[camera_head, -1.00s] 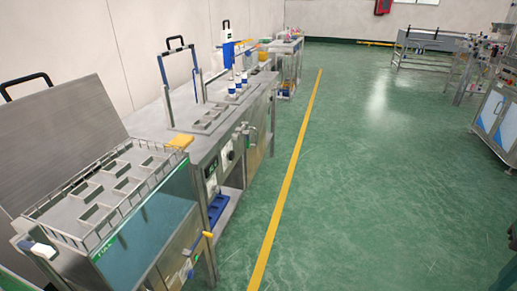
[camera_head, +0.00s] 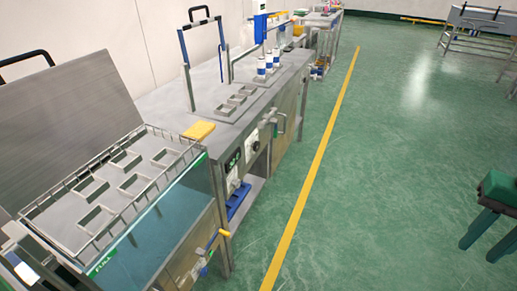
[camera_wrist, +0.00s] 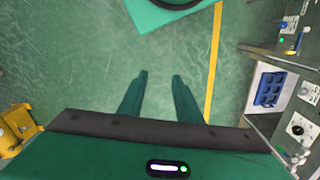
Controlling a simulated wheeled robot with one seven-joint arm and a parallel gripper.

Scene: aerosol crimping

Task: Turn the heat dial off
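The front panel of the steel bath bench carries a round dial (camera_head: 252,146) beside a dark display (camera_head: 233,160) in the head view. It is small, and its setting cannot be read. The wrist view shows two dial-like controls at the right, an upper one (camera_wrist: 308,91) and a lower one (camera_wrist: 297,130); I cannot tell which is the heat dial. My gripper (camera_head: 480,250) is at the right of the head view, over the floor and well apart from the bench. Its two green fingers (camera_wrist: 159,76) are spread, with nothing between them.
A glass-fronted tank (camera_head: 165,235) with a wire rack stands at the near left, its lid raised. A yellow block (camera_head: 199,131) lies on the bench edge. A blue tray (camera_wrist: 270,88) sits low at the bench. Green floor between bench and gripper is clear.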

